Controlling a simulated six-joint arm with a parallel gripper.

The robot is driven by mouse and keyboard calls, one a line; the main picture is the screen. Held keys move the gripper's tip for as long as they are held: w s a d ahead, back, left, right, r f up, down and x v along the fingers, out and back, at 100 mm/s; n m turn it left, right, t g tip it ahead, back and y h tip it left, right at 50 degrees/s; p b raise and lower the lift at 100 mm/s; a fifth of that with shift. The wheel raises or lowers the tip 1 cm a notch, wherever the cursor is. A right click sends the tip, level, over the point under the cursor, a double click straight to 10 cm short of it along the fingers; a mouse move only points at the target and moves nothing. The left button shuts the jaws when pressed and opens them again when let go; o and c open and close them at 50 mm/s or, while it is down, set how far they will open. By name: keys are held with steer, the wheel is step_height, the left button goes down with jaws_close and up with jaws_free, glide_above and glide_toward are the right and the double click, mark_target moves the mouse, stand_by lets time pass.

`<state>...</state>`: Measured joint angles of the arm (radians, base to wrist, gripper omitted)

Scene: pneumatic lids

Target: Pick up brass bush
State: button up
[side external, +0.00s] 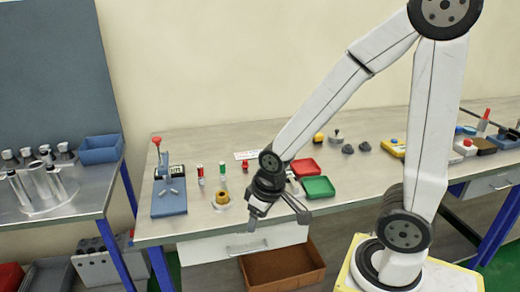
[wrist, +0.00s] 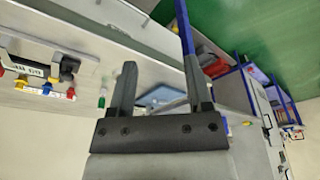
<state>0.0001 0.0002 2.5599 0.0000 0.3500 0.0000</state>
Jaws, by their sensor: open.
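The brass bush (side external: 221,197) looks like a short golden ring standing on a pale round base, near the front edge of the bench in the side view. My gripper (side external: 278,218) is to the right of it, at the bench's front edge, apart from it and tilted. Its two fingers are spread with nothing between them. In the wrist view my gripper (wrist: 158,62) also shows spread, empty fingers. I cannot make out the bush in the wrist view.
A blue fixture (side external: 170,197) with a red-knobbed lever stands left of the bush. Small red-and-white cylinders (side external: 200,175) stand behind. A green tray (side external: 318,187) and a red tray (side external: 305,167) lie to the right, close to my gripper. The bench's right side holds several coloured parts.

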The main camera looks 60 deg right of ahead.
steer(key=o, duration=0.4)
steer(key=w+d+f+m+y, duration=0.1)
steer(key=w+d+m+y, duration=0.1)
steer(key=m, duration=0.3)
steer(key=w+d+f+m+g+y, duration=0.1)
steer(key=w+d+f+m+y, duration=0.1)
steer(key=w+d+m+y, duration=0.1)
steer(key=w+d+f+m+g+y, duration=0.1)
steer(key=w+d+m+y, duration=0.1)
steer(key=w+d+m, duration=0.2)
steer(key=shift+w+f+m, duration=0.2)
steer(key=shift+w+m, duration=0.3)
steer(key=shift+m, duration=0.4)
steer(key=shift+w+f+m, duration=0.2)
steer(key=shift+w+m, duration=0.3)
steer(key=shift+m, duration=0.4)
steer(key=w+d+m+t+y, duration=0.1)
steer(key=d+m, duration=0.1)
steer(key=d, duration=0.1)
steer(key=w+d+f+m+t+y, duration=0.1)
steer(key=w+d+m+t+y, duration=0.1)
steer(key=d, duration=0.1)
steer(key=w+d+m+t+y, duration=0.2)
steer(key=d+m, duration=0.1)
steer(key=shift+w+d+f, duration=0.15)
steer(key=shift+d+f, duration=0.05)
steer(key=shift+f, duration=0.05)
steer(key=shift+w+d+m, duration=0.1)
steer(key=shift+d+m, duration=0.2)
steer(key=shift+d, duration=0.05)
